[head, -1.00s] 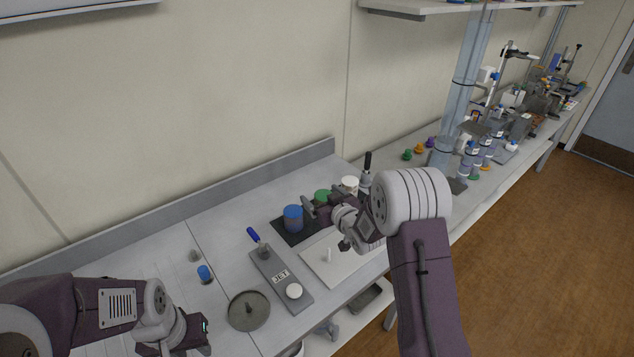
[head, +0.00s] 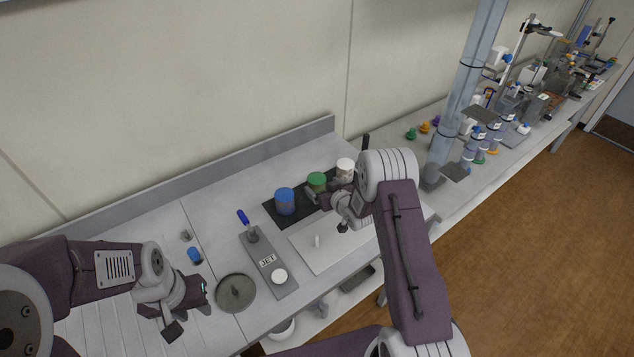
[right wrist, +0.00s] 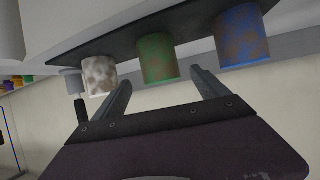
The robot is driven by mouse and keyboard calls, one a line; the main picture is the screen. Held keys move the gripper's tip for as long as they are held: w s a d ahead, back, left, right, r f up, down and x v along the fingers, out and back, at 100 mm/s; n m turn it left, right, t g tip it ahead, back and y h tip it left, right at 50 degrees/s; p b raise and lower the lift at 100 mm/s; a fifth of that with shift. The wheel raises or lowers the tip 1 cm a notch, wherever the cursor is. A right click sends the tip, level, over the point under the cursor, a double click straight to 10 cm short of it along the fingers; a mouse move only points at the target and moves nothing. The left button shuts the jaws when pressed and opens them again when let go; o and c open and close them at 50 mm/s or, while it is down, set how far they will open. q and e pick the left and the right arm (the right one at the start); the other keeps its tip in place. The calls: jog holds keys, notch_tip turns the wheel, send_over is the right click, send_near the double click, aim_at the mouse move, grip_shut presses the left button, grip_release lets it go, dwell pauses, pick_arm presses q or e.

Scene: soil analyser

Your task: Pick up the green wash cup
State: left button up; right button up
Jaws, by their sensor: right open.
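The green wash cup (head: 316,181) stands on a dark mat between a blue cup (head: 285,201) and a white cup (head: 345,168). In the right wrist view the green cup (right wrist: 157,59) shows brown smudges and sits ahead of and between the open fingers of my right gripper (right wrist: 163,85). The jaws are empty. In the head view my right gripper (head: 322,197) is close in front of the green cup, and the arm covers part of the area beside it. My left gripper (head: 190,310) is at the lower left, away from the cups; its jaw opening is unclear.
The dark mat (head: 272,212) lies behind a white board (head: 335,250). A grey plate labelled JET (head: 268,262) and a round grey dish (head: 236,293) are to the left. A clear column (head: 465,95) and bottles stand at the right. A small blue-capped item (head: 194,255) is at the left.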

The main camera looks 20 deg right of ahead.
aim_at(317, 181)
jog(key=shift+w+a+f, duration=0.15)
jog(key=shift+w+f, duration=0.05)
jog(key=shift+w, duration=0.25)
jog(key=shift+w+a, duration=0.1)
jog(key=shift+w, duration=0.2)
jog(key=p+x, duration=0.1)
jog(key=x, duration=0.2)
jog(key=shift+w+f, duration=0.2)
jog(key=shift+w, duration=0.1)
jog(key=shift+w+f, duration=0.25)
jog(key=shift+w, duration=0.1)
jog(key=shift+s+r, duration=0.1)
jog(key=shift+c, duration=0.8)
jog(key=c, duration=0.5)
grip_shut()
jog(key=shift+r, duration=0.15)
